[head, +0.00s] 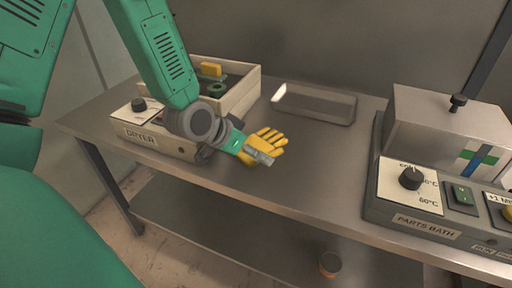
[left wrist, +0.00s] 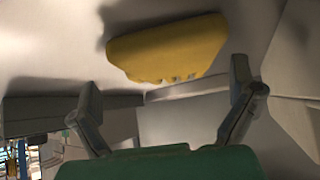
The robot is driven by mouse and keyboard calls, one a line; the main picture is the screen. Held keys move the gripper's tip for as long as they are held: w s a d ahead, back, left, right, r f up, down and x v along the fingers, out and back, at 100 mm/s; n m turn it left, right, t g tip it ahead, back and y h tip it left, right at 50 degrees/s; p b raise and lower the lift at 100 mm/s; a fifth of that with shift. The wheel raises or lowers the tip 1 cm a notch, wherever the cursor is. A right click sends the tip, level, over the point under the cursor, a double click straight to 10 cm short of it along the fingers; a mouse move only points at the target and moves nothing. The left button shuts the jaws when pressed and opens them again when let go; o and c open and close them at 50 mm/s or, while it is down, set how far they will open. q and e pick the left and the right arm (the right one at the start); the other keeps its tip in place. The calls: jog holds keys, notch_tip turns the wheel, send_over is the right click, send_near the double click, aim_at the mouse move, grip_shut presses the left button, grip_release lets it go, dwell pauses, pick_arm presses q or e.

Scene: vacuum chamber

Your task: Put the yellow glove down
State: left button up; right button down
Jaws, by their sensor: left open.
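The yellow glove (head: 268,143) lies on the metal bench (head: 225,182) near its front edge, between the dryer and the parts bath. My left gripper (head: 258,157) is at the glove and covers part of it in the head view. In the left wrist view, the glove (left wrist: 165,47) lies just beyond the tips of my left gripper (left wrist: 165,82). The two fingers are spread wide, with nothing between them. A dark shadow borders the glove there. My right gripper is in neither view.
The dryer (head: 150,140) and an open box (head: 245,90) with a yellow item and a green ring stand left. A shallow metal tray (head: 315,104) lies behind the glove. The parts bath (head: 440,190) fills the right. Bare bench lies between the glove and bath.

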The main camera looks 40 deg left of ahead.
pick_arm(q)
jog(key=p+v, duration=0.2)
jog(key=v, duration=0.5)
jog(key=shift+r, duration=0.2)
jog(key=s+r+p, duration=0.1)
jog(key=p, duration=0.2)
jog(key=shift+a, duration=0.3)
jog(key=shift+s+r+p, duration=0.2)
jog(key=shift+s+p, duration=0.15)
jog(key=shift+p, duration=0.4)
